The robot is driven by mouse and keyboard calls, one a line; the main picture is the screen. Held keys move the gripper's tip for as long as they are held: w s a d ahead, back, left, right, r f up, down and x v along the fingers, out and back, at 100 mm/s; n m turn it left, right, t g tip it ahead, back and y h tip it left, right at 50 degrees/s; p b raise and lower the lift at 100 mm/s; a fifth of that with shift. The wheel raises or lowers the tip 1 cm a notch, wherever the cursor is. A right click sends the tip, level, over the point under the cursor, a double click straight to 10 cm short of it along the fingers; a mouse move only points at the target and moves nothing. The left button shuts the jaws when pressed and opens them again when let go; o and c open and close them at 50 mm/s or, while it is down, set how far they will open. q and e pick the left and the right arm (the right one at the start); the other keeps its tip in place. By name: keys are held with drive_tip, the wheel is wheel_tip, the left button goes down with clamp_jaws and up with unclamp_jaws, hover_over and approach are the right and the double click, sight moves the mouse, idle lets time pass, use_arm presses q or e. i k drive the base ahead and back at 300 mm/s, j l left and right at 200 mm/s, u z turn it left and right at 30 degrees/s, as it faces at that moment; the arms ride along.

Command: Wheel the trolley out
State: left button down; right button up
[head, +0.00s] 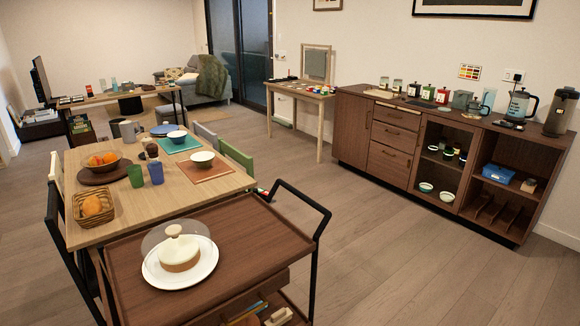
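The trolley (250,238) stands close in front of me at the bottom centre. Books and small items show on the lower shelf, which is partly cut off by the frame. The trolley's wheels are not visible. Neither of my grippers is in view.
The dining table (130,210), set with bowls, cups and a basket, is right behind the trolley. Chairs, one with a green back (236,156), line its right side. A long sideboard (395,150) stands along the right wall. Wooden floor (400,250) is clear between trolley and sideboard.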

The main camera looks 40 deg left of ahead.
sight(255, 242)
drive_tip(key=u, duration=1.8)
drive_tip(key=i+l+u, duration=0.15)
drive_tip(key=l+u, duration=0.3)
drive_tip(key=i+l+u, duration=0.1)
drive_tip(key=l+u, duration=0.15)
drive_tip(key=u, duration=0.15)
